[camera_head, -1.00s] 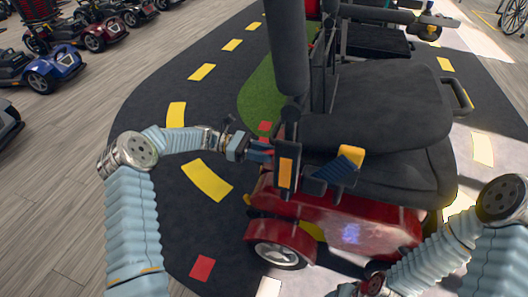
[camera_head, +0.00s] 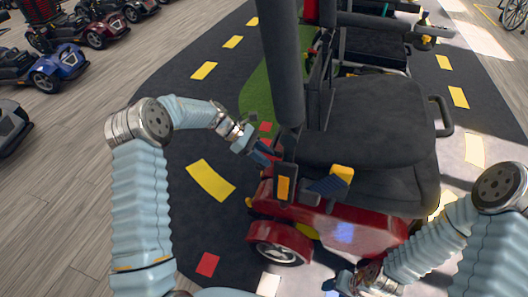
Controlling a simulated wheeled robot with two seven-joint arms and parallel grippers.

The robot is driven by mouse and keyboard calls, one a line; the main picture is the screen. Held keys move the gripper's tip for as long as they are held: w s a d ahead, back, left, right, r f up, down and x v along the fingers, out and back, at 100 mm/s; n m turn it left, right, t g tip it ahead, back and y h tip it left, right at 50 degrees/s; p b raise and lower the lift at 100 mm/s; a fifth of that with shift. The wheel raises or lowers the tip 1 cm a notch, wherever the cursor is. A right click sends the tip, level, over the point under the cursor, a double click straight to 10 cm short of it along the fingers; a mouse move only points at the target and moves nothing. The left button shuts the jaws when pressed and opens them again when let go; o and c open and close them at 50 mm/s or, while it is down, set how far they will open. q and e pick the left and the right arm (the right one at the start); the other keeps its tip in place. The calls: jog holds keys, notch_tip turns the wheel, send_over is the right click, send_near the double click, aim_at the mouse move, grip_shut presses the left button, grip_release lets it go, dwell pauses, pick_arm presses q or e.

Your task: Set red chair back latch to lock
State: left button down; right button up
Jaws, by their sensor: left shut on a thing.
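The red chair (camera_head: 375,232) is a red-bodied scooter with a black seat (camera_head: 365,120), standing right of centre. A black bracket with an orange panel (camera_head: 283,188) is at its near left side, below an upright black padded arm (camera_head: 283,65). A yellow-ended part (camera_head: 342,172) sits beside it; which part is the latch is unclear. My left gripper (camera_head: 264,154) is shut at the bracket's upper left; its fingertips and the exact spot held are partly hidden. My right gripper (camera_head: 338,285) is low, in front of the red body, apart from the bracket; its jaw opening is unclear.
Parked scooters, including a blue one (camera_head: 60,70), stand at the upper left. A grey framed seat or walker (camera_head: 375,50) is behind the chair. The dark road mat (camera_head: 150,200) left of the chair is mostly clear.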

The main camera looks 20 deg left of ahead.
pick_arm(q)
jog(key=shift+r, duration=0.1)
dwell(0.4)
jog(key=c, duration=0.9)
grip_release()
jog(key=v, duration=1.3)
jog(key=shift+a+r+p, duration=0.15)
jog(key=shift+r+p, duration=0.2)
jog(key=shift+r, duration=0.05)
